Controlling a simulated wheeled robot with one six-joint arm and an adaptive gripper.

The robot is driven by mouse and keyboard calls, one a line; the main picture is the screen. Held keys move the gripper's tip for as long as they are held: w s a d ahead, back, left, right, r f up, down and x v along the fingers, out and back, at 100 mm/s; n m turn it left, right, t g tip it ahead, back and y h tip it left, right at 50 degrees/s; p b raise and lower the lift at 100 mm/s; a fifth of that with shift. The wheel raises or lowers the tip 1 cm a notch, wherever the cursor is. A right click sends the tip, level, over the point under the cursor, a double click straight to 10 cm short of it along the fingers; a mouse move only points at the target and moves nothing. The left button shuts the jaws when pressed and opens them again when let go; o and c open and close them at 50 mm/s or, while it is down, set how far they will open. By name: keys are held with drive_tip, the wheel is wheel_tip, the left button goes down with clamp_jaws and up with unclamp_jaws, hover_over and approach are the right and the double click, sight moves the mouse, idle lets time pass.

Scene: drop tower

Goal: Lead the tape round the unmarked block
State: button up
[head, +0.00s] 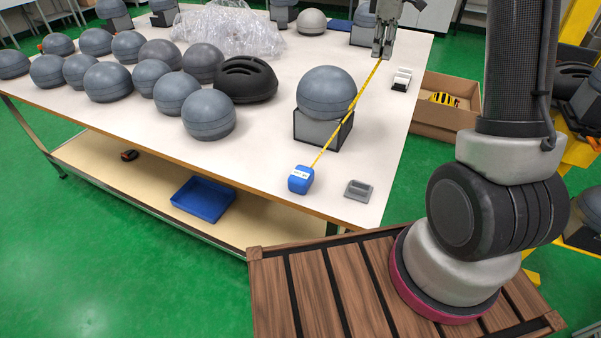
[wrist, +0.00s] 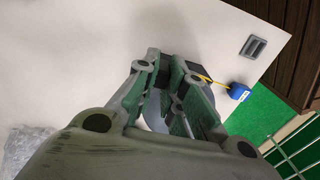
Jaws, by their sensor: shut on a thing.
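The blue tape measure case (head: 301,179) sits at the table's near edge; it also shows in the wrist view (wrist: 238,92). Its yellow tape (head: 333,136) runs out straight, up and right, to my gripper (head: 381,54). My gripper is shut on the tape's far end, over the far right part of the table. A grey domed block (head: 332,90) stands on a grey box-like stand (head: 310,128). The tape passes along its right side, overlapping its right edge in the head view. Contact cannot be told. No marking shows on this block. In the wrist view my fingers (wrist: 178,104) hide the tape end.
Several grey domes (head: 108,82) and a black vented helmet (head: 245,80) crowd the table's left. Clear plastic wrap (head: 230,30) lies behind. A grey metal piece (head: 358,190) and a small white-and-black item (head: 401,79) lie near the right edge. A cardboard box (head: 440,117) stands beyond it.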

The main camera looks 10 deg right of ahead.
wheel_tip(320, 180, up, 11)
idle(0.4)
drive_tip(key=shift+r, duration=0.1)
